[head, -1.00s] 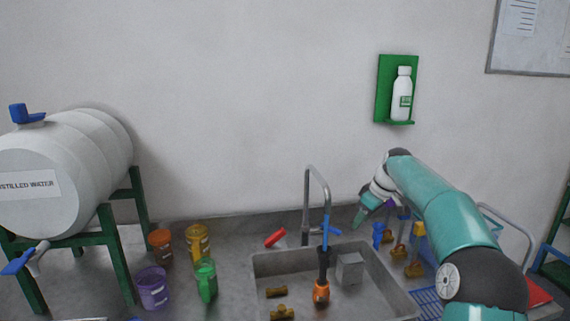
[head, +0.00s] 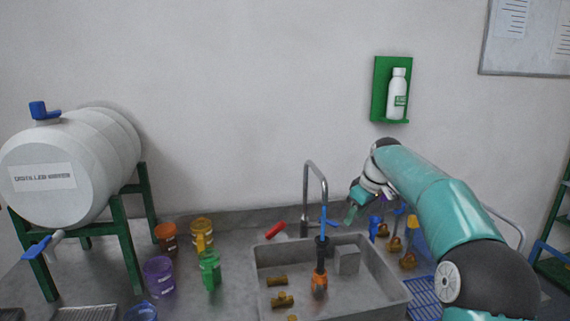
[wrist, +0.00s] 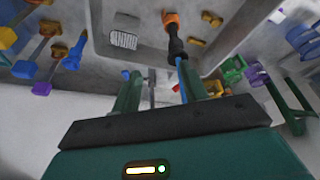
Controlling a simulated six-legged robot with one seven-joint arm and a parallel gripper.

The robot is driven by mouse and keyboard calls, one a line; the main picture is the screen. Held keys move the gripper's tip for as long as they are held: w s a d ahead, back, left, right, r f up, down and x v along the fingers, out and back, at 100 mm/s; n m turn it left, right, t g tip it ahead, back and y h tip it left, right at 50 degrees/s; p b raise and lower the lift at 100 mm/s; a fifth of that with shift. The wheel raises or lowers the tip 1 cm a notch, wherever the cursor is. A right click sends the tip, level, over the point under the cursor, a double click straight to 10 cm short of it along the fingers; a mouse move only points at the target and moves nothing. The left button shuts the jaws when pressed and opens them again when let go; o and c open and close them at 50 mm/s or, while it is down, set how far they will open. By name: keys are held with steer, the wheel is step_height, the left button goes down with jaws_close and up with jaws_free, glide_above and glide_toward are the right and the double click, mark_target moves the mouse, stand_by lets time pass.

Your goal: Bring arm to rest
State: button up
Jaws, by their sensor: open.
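My gripper (head: 352,212) is at the end of my teal arm, above the back right rim of the sink (head: 388,268). Its two green fingers (wrist: 160,92) stand apart in the wrist view, with nothing held between them. The arm reaches in from the lower right and bends at the wrist in front of the wall. In the wrist view the scene appears upside down, with the sink (wrist: 222,62) behind the fingers.
A faucet (head: 308,190) rises behind the sink, left of my gripper. Brass fittings and blue-handled valves (head: 375,226) stand to its right. A bottle (head: 397,95) sits on a green wall holder.

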steer(key=s+a+r+m+t+h, duration=0.1)
steer(key=s+a+r+m, duration=0.15)
steer(key=s, duration=0.75)
steer(key=s+a+r+m+h, duration=0.1)
steer(key=s+a+r, duration=0.2)
steer(key=s, duration=0.8)
steer(key=s+f+m, duration=0.2)
steer(key=s+f, duration=0.2)
steer(key=s, duration=0.6)
steer(key=s+d+f+m+t, duration=0.1)
steer(key=s+f+m, duration=0.2)
steer(key=s, duration=0.8)
steer(key=shift+f, duration=0.8)
steer(key=shift+d, duration=0.1)
steer(key=shift+c, duration=0.8)
stand_by(0.3)
steer(key=shift+d, duration=0.1)
